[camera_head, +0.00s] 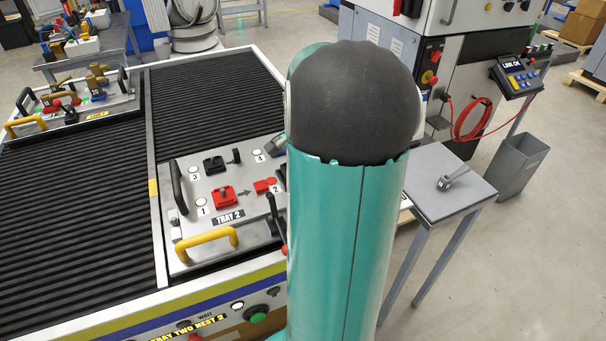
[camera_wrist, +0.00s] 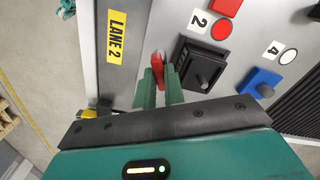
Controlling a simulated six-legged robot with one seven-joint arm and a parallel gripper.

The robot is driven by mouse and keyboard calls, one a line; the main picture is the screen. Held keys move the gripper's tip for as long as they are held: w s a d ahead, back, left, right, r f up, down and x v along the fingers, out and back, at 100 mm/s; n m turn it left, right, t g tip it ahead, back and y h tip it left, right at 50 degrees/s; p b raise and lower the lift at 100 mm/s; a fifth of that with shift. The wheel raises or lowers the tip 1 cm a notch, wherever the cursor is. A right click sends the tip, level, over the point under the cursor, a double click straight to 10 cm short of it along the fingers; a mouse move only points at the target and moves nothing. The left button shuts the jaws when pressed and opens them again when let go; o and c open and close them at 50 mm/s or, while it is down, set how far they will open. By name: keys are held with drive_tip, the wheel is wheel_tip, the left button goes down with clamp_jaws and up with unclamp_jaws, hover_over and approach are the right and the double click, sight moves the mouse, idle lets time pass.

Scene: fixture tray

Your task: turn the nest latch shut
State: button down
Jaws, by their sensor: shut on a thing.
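In the wrist view my gripper (camera_wrist: 160,78) has its two teal fingers closed around a narrow red handle (camera_wrist: 158,62), which looks like the latch's grip. The red handle sits beside a black nest block (camera_wrist: 196,68) with a round knob. The fingers hide its lower part, and I cannot tell the latch's exact angle. In the head view my teal arm hides the gripper and the right end of tray 2 (camera_head: 190,245).
A red block (camera_head: 222,197) and a black block (camera_head: 214,165) sit on the tray. A blue block (camera_wrist: 262,80) stands by label 4. A yellow handle (camera_head: 207,240) and a black handle (camera_head: 179,187) rise from the tray's edges. A grey side table (camera_head: 440,185) stands to the right.

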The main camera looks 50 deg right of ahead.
drive_tip(key=n, duration=0.5)
drive_tip(key=shift+n, duration=0.4)
drive_tip(key=n, duration=0.5)
drive_tip(key=shift+n, duration=0.3)
drive_tip(key=shift+n, duration=0.3)
drive_tip(key=c, duration=1.5)
unclamp_jaws()
